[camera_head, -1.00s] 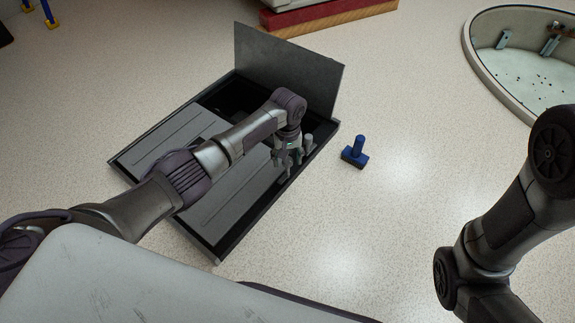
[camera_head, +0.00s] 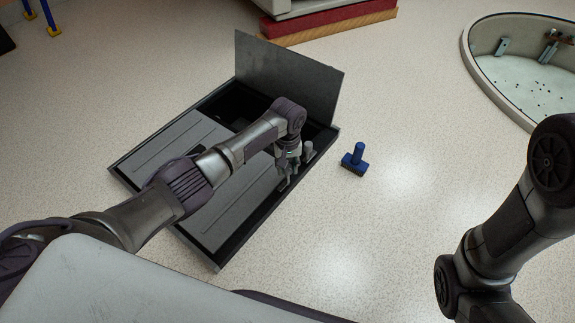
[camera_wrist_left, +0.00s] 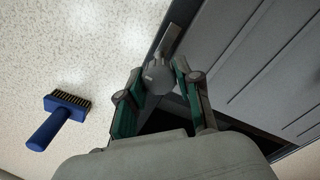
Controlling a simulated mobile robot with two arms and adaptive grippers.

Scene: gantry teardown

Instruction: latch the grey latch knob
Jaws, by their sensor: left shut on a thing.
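The grey latch knob (camera_wrist_left: 158,76) shows in the left wrist view as a rounded head with a flat bar beyond it, at the edge of the dark tray-like unit (camera_head: 236,247). My left gripper (camera_head: 286,181) is shut on the knob at the unit's right-hand edge; its fingers stand on both sides of the knob in the left wrist view (camera_wrist_left: 157,72). In the head view the fingers largely hide the held knob. My right arm is at the right, but its gripper is out of view.
A light grey post (camera_head: 308,149) stands close beside my left gripper. An upright grey panel (camera_head: 288,76) rises at the unit's back. A blue-handled brush (camera_head: 354,159) lies on the speckled surface to the right. A round pale basin (camera_head: 520,70) stands at the upper right.

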